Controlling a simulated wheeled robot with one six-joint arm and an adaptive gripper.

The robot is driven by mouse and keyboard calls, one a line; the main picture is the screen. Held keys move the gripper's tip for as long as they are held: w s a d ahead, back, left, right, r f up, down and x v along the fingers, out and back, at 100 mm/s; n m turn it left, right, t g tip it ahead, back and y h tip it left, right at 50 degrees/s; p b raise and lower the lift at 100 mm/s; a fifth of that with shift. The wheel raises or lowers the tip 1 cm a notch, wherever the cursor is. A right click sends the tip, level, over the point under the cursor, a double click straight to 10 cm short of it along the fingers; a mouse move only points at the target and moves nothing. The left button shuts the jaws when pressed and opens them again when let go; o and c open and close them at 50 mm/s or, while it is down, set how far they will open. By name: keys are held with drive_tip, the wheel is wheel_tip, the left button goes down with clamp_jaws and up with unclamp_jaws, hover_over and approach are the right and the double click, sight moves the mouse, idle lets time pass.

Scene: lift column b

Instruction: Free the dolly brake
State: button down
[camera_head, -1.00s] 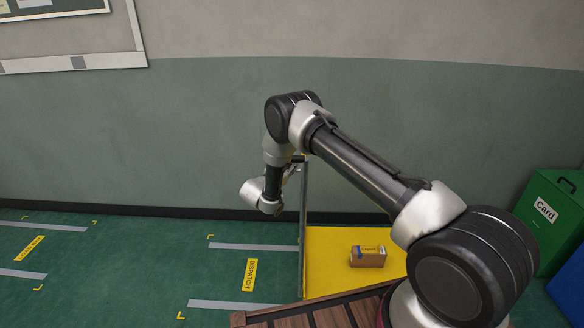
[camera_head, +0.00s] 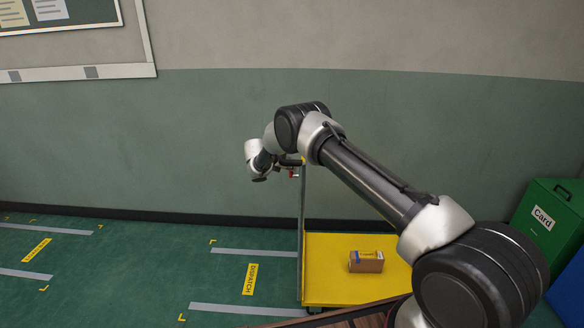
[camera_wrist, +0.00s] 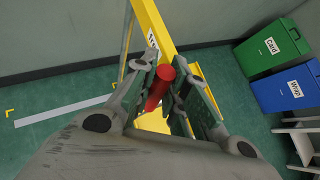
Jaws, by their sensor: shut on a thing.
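The dolly has a flat yellow deck (camera_head: 325,275) and an upright grey post (camera_head: 302,215) at its left edge. In the wrist view a yellow bar with dark lettering (camera_wrist: 152,22) crosses the top. My gripper (camera_head: 291,170) is at the top of the post. In the wrist view its fingers (camera_wrist: 168,72) are shut around a red cylindrical brake lever (camera_wrist: 158,88). A small bit of red also shows by the gripper in the head view. The fingers and wrist hide the lever's base.
A small brown box (camera_head: 366,262) sits on the deck. A green "Card" bin (camera_head: 545,225) and a blue bin (camera_wrist: 288,90) stand at the right. The taped floor (camera_head: 120,265) left of the dolly is clear, and the wall is behind.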

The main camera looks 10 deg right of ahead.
drive_tip(key=shift+w, duration=0.15)
idle(0.5)
drive_tip(key=c, duration=1.4)
unclamp_jaws()
drive_tip(key=v, duration=1.2)
drive_tip(key=shift+w+r, duration=0.15)
